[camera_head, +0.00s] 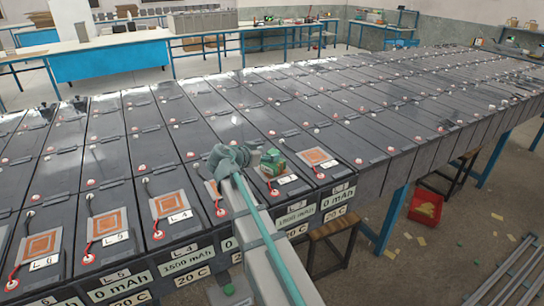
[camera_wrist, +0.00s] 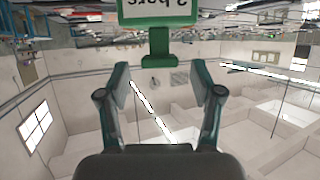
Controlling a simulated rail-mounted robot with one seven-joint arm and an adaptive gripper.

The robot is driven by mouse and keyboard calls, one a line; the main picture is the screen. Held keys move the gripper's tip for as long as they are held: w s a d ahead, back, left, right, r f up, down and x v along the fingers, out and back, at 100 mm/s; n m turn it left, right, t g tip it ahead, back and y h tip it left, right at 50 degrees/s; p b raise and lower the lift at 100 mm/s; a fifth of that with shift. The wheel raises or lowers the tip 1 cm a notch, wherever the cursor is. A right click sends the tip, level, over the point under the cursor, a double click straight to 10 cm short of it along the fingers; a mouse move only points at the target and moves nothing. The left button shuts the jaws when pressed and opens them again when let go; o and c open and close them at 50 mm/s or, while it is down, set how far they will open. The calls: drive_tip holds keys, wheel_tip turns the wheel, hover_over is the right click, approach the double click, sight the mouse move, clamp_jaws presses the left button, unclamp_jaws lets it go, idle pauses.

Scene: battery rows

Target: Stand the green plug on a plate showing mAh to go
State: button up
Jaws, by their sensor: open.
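A small green plug (camera_head: 272,162) stands on or over the L2 plate in the head view; its base is too small to make out. In the wrist view a green piece (camera_wrist: 160,45) with a white "2 bars" label, upside down, shows beyond my fingertips; I cannot tell if it is the plug. My gripper (camera_wrist: 161,70) is open, with nothing between its fingers. Its arm end covers most of the L3 plate. Orange-and-white plates L1 (camera_head: 316,157), L4 (camera_head: 170,204), L5 (camera_head: 107,222) and L6 (camera_head: 41,244) lie on batteries. The L4 front reads 1500 mAh, L5 and L1 0 mAh; the L2 figure is blurred.
Long rows of dark batteries (camera_head: 335,110) fill the bench, with red and black leads by the plates. A wooden stool (camera_head: 333,228) and a red bin (camera_head: 425,205) stand beside the bench. A blue workbench (camera_head: 110,61) is behind.

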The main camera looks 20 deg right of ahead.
drive_tip(key=b+v, duration=0.1)
drive_tip(key=v, duration=0.6)
drive_tip(key=shift+s+a, duration=0.2)
drive_tip(key=shift+a, duration=0.15)
drive_tip(key=shift+r, duration=0.1)
